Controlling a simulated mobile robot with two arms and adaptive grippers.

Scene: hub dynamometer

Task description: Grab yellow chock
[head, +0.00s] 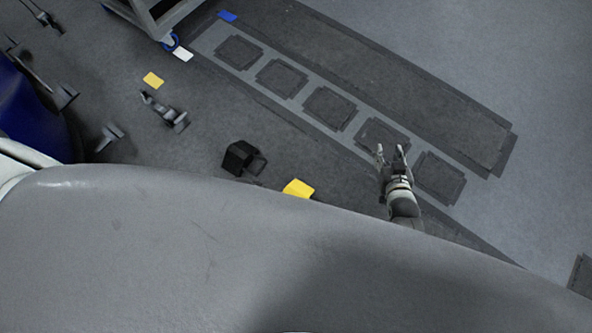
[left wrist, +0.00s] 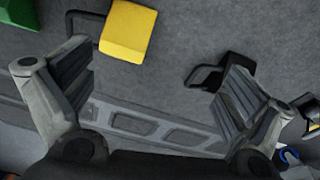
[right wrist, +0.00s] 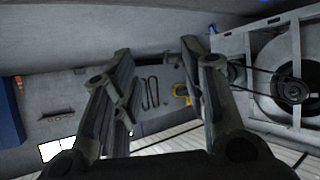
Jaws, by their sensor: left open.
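The yellow chock (left wrist: 127,30) lies on the dark floor in the left wrist view, with a black handle at its left side. A yellow block, seemingly the same chock (head: 298,188), shows in the head view, partly hidden by my grey body. My left gripper (left wrist: 152,80) is open and empty. The chock is beyond its fingers, near the top of that view, apart from them. My left gripper is hidden in the head view. My right gripper (head: 393,154) is open and empty; its spread fingers also show in the right wrist view (right wrist: 158,55).
A black block (head: 240,157) is on the floor left of the yellow one. A green block (left wrist: 17,12) shows at the left wrist view's corner. A row of dark square plates (head: 330,107) runs along the floor. A cart (head: 158,18) stands at the upper left.

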